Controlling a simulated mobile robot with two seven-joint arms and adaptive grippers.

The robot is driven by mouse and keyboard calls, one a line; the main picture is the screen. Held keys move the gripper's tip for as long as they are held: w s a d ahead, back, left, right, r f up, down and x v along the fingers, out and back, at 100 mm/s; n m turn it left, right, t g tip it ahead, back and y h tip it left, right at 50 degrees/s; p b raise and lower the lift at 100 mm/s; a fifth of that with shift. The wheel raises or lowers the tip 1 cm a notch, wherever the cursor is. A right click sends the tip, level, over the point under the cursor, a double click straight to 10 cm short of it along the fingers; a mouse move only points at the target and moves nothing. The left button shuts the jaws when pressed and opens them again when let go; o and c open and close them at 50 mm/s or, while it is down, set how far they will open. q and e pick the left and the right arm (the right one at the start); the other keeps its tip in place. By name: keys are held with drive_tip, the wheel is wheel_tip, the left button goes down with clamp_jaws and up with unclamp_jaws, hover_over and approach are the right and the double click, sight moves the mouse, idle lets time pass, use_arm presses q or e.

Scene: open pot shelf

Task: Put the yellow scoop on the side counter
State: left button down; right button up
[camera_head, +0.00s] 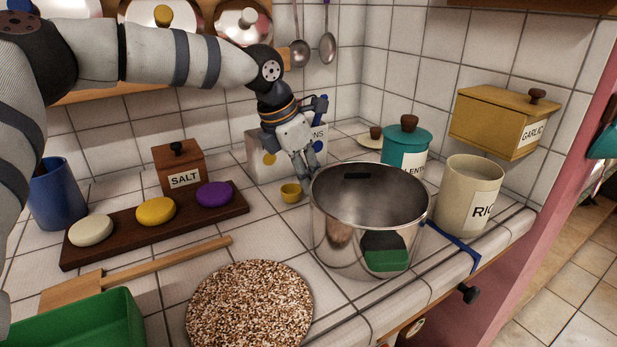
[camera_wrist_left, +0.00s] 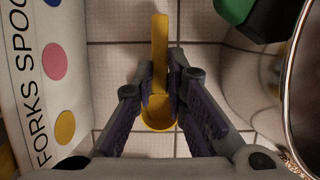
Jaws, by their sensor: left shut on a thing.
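The yellow scoop (camera_head: 290,193) is low over or on the white tiled counter (camera_head: 262,222), between the steel pot and the forks-and-spoons box; I cannot tell if it touches the tiles. In the left wrist view the scoop (camera_wrist_left: 158,111) has its round cup between my fingers and its straight handle pointing up the picture. My left gripper (camera_head: 312,172) reaches down behind the pot's left rim, shut on the scoop; its fingers (camera_wrist_left: 160,95) flank it in the wrist view. My right gripper is not in view.
The steel pot (camera_head: 340,235) stands close right of my left gripper. The forks-and-spoons box (camera_head: 262,155) is behind it. A teal canister (camera_head: 405,148) and rice jar (camera_head: 455,200) stand right. A dark board (camera_head: 100,245) with colored discs lies left. A speckled round mat (camera_head: 250,305) lies in front.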

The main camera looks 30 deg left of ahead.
use_arm(q)
drive_tip(key=shift+f, duration=0.25)
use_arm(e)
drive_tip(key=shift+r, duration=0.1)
use_arm(q)
drive_tip(key=shift+f, duration=0.1)
drive_tip(key=c, duration=1.6)
unclamp_jaws()
drive_tip(key=shift+f, duration=0.1)
drive_tip(key=shift+r, duration=0.25)
drive_tip(key=p+v, duration=0.1)
drive_tip(key=v, duration=1.1)
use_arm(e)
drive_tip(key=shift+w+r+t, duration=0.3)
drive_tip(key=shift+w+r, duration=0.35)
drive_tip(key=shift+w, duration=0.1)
use_arm(q)
drive_tip(key=shift+f, duration=0.1)
